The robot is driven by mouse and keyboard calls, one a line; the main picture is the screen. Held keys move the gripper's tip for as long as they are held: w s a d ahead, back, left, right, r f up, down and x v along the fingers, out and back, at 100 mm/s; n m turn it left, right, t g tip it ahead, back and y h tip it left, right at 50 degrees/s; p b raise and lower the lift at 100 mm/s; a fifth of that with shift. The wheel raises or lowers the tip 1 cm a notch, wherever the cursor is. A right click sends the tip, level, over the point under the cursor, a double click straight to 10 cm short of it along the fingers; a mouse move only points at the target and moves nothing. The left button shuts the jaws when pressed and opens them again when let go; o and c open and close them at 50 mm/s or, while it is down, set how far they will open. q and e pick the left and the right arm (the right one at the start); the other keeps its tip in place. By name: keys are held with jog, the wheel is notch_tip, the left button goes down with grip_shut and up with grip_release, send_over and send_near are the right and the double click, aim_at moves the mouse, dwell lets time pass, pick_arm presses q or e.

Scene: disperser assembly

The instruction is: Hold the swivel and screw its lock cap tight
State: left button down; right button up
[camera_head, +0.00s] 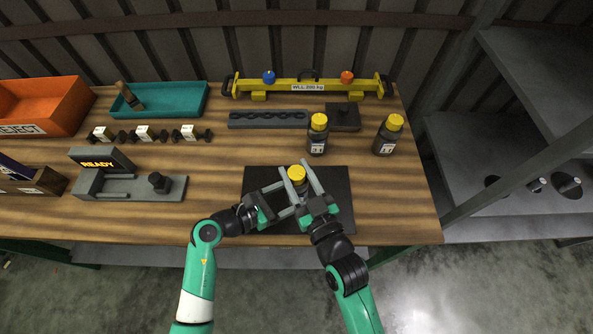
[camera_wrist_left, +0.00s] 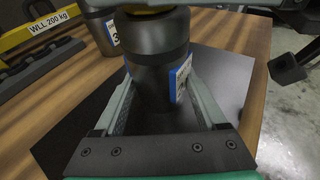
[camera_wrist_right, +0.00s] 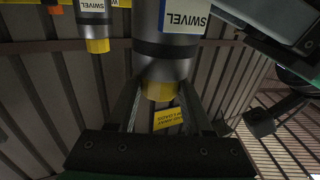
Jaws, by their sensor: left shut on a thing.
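The swivel, a dark grey cylinder with a white-and-blue label, stands on the black mat (camera_head: 330,180); its body shows in the left wrist view (camera_wrist_left: 155,70) and the right wrist view (camera_wrist_right: 165,65). Its yellow lock cap (camera_head: 297,174) is on top and also shows in the right wrist view (camera_wrist_right: 160,91). My left gripper (camera_head: 284,198) is shut on the swivel's body, one finger on each side. My right gripper (camera_head: 296,170) is open, its fingers (camera_wrist_right: 160,100) pointing at the cap from either side. Any contact with the cap is unclear.
Two similar yellow-capped swivels (camera_head: 317,135) (camera_head: 388,135) stand behind the mat. A yellow lifting beam (camera_head: 307,85), a grey rack (camera_head: 268,119), a teal tray (camera_head: 180,98), an orange reject bin (camera_head: 60,105) and a READY fixture (camera_head: 130,187) occupy the table. Free wood lies right of the mat.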

jog(key=o, duration=0.4)
jog(key=shift+o, duration=0.2)
jog(key=v, duration=1.2)
pick_arm(q)
grip_release()
